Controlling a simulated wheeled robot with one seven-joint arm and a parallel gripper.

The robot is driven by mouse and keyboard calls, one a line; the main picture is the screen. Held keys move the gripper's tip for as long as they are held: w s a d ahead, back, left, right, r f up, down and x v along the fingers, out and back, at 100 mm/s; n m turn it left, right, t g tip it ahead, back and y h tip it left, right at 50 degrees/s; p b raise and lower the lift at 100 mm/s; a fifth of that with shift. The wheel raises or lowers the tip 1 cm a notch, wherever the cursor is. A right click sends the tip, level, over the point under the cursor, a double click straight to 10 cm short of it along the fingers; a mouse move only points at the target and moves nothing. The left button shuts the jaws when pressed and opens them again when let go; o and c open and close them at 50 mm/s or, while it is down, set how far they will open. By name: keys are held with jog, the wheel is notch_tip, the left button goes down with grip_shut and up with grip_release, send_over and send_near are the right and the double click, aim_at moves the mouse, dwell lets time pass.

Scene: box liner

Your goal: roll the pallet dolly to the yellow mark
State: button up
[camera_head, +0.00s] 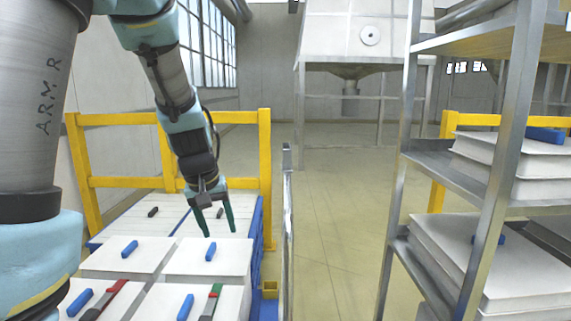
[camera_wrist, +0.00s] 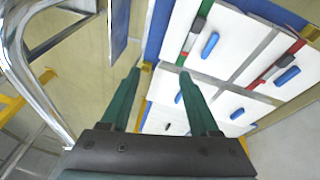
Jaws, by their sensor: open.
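My gripper (camera_head: 217,232) hangs over the white stacks with its two green fingers apart and nothing between them; the fingers also show in the wrist view (camera_wrist: 160,73). A blue base (camera_head: 257,252), perhaps the pallet dolly's load bed, shows along the right edge of the white stacks. A chrome tube (camera_head: 287,220) stands upright just right of it. In the wrist view a bent chrome tube (camera_wrist: 18,52) runs down the left, apart from the fingers. I cannot tell whether it belongs to the dolly. No yellow mark on the floor can be made out.
White stacks (camera_head: 209,257) with blue, red and green pieces fill the lower left. A yellow rail (camera_head: 265,180) stands behind and beside them. A metal rack (camera_head: 497,170) with white stacks blocks the right. Floor (camera_head: 335,220) between is clear.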

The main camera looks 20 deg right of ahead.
jog(key=m+h+p, duration=0.1)
jog(key=m+p, duration=0.1)
jog(key=p, duration=0.6)
send_near(286, 193)
jog(key=shift+t, duration=0.4)
jog(key=x, duration=0.6)
jog(key=s+b+x, duration=0.1)
jog(key=x, duration=0.2)
jog(key=shift+f, duration=0.2)
grip_shut()
